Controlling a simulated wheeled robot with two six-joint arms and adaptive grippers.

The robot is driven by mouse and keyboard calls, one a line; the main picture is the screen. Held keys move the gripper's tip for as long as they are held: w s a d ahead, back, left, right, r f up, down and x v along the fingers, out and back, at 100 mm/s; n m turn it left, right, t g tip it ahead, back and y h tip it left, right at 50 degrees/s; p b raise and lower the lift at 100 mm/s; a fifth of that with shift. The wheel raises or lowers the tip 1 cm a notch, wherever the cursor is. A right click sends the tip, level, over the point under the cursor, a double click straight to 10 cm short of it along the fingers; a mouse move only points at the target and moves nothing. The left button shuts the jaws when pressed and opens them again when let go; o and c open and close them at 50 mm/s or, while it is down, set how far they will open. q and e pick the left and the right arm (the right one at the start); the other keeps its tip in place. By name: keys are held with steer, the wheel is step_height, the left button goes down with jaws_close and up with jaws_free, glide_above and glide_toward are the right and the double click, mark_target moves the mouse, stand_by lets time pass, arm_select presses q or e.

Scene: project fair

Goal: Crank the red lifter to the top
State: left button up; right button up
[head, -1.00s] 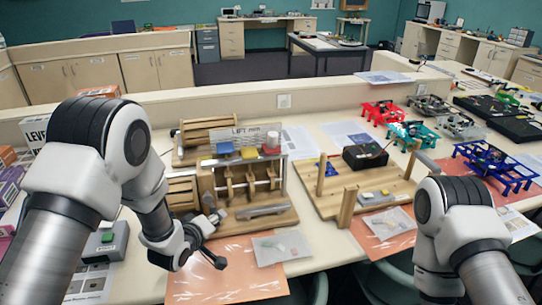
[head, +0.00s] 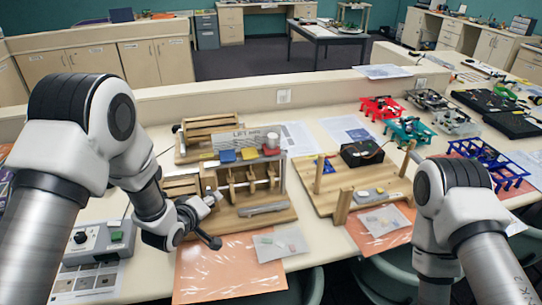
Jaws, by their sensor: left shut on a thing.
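The wooden lifter stand (head: 282,213) is on the table left of centre. It has a blue block (head: 227,156), a yellow block (head: 249,154) and a red block (head: 271,150) along its top, the red one at the right, with a pale round piece on it. My left gripper (head: 207,222) is at the stand's lower left front, shut on what looks like its crank handle. The gripper hides most of the handle. My right arm comes in at the right, but its gripper is not visible.
A wooden frame board (head: 398,190) with a black box (head: 362,152) stands at right. An orange mat (head: 225,275) lies in front. Red, teal and blue frames stand farther right.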

arm_select(q)
steer(key=o, duration=1)
steer(key=p+v, duration=0.2)
steer(key=v, duration=0.6)
